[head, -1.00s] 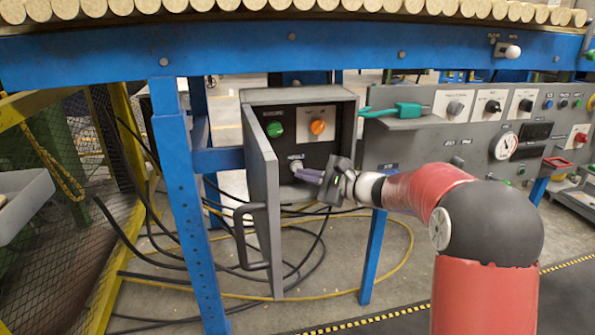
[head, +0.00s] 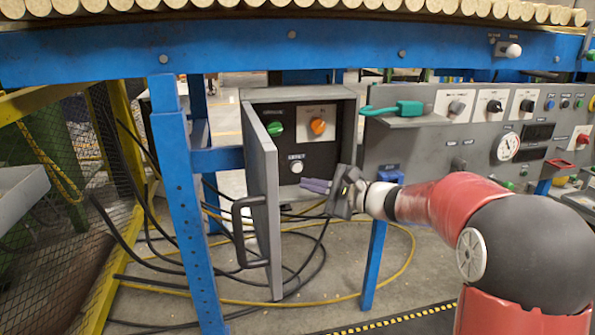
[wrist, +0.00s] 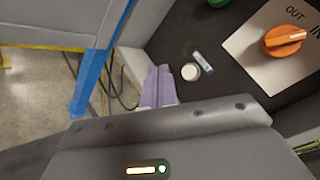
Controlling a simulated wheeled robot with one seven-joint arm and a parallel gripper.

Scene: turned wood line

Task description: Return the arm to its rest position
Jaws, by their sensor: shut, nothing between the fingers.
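My gripper (head: 316,186) is at the end of my red and black arm, in front of the open control box (head: 345,110) in the head view. Its purple fingers are together and hold nothing. They point left, just below and to the right of the white push button (head: 296,167), apart from it. In the wrist view the fingers (wrist: 158,86) lie side by side, with the white button (wrist: 190,72) beyond them on the dark panel.
The box's grey door (head: 262,200) with its handle stands open left of my gripper. A green knob (head: 275,129) and an orange knob (head: 318,127) sit on the panel. A blue post (head: 188,210) stands at left. A grey console (head: 430,150) is at right. Cables lie on the floor.

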